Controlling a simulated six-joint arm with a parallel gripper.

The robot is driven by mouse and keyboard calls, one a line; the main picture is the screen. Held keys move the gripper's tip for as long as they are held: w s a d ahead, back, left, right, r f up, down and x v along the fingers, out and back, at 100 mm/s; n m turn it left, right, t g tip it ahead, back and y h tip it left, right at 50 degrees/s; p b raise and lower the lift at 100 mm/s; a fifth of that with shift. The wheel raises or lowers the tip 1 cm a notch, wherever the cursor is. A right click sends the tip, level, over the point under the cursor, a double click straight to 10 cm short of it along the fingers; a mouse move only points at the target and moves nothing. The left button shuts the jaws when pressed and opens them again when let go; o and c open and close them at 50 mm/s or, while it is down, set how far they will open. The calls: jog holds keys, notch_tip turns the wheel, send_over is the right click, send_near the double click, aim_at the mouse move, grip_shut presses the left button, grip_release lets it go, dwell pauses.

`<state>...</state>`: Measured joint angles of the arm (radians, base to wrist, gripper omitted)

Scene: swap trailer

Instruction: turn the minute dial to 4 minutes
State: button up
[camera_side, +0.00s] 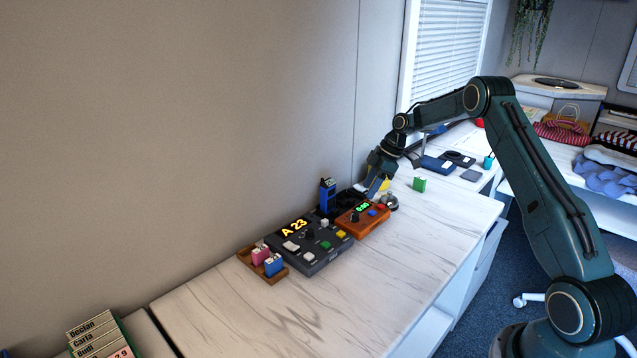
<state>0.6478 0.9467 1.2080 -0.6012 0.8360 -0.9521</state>
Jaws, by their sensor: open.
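An orange timer box (375,225) sits on the white marbled counter, right of a dark control panel. Its small display (362,208) glows green and appears to read 0:00. A dark round knob (354,217), which looks like the minute dial, is on its top at the left; its pointer is too small to read. A blue button (372,212) and a red one are on the right part of the box. My gripper (369,193) is open and points down just behind and above the box, apart from the knob. Its fingertips are small here and partly merge with dark things behind.
The dark panel (312,261) shows "A 23" and carries several coloured buttons. A wooden tray (275,279) with pink and blue pieces is left of it. A blue upright device (327,196) stands behind. The front counter is clear.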

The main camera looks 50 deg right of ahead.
aim_at(355, 214)
jog(key=x, duration=0.9)
jog(key=shift+w+a+f, duration=0.1)
jog(key=shift+f, duration=0.15)
jog(key=c, duration=1)
